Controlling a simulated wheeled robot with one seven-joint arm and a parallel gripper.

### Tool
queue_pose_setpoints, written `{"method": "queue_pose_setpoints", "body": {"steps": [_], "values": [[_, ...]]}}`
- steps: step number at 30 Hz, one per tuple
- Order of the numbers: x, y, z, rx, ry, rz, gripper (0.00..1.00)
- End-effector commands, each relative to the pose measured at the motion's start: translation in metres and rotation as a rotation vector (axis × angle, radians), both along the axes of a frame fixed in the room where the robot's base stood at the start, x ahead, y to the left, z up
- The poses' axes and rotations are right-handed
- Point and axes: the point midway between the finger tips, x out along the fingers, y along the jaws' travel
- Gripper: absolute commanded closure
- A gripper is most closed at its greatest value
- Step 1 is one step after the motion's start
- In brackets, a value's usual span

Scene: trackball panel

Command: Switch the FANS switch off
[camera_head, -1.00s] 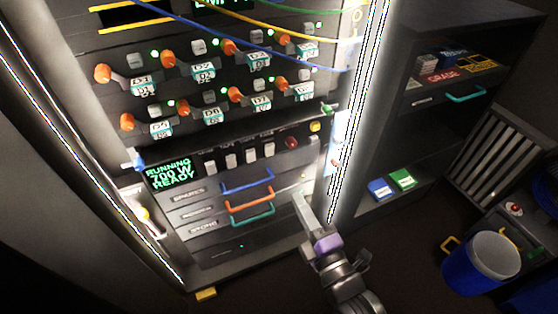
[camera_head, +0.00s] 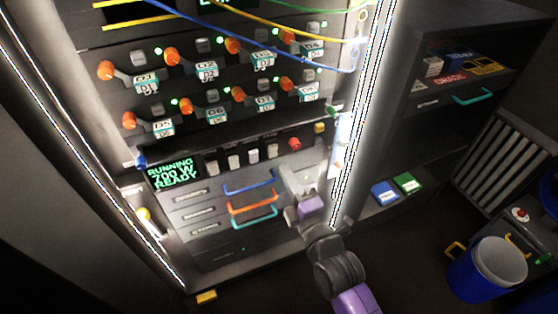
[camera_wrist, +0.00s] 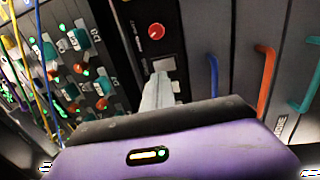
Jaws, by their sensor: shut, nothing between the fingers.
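A row of pale rocker switches (camera_head: 233,161) sits on the dark panel, right of the green "RUNNING 700 W READY" display (camera_head: 173,170). Their labels are too small to read, so I cannot tell which is FANS. My gripper (camera_head: 304,182) is in front of the panel, below and right of the row. Its pale fingers are shut and empty. In the wrist view my gripper (camera_wrist: 160,82) points at a pale switch (camera_wrist: 164,64) and partly hides others beside it. I cannot tell whether it touches.
A red button (camera_head: 295,144) sits right of the switches, with a yellow one (camera_head: 319,127) beyond. Blue, orange and teal drawer handles (camera_head: 252,208) project below. Orange knobs and hanging cables fill the panel above. A shelf stands right; a blue bucket (camera_head: 487,270) is on the floor.

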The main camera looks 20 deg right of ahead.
Motion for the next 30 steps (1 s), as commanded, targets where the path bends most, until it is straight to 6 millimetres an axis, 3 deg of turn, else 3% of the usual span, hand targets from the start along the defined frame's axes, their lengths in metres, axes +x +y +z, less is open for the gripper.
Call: {"method": "queue_pose_setpoints", "body": {"steps": [3,10,30], "values": [[0.021,-0.001,0.003,0.001,-0.002,-0.001,1.0],[0.045,-0.001,0.006,0.0,0.0,-0.001,1.0],[0.053,0.0,0.014,0.0,0.027,0.0,1.0]]}}
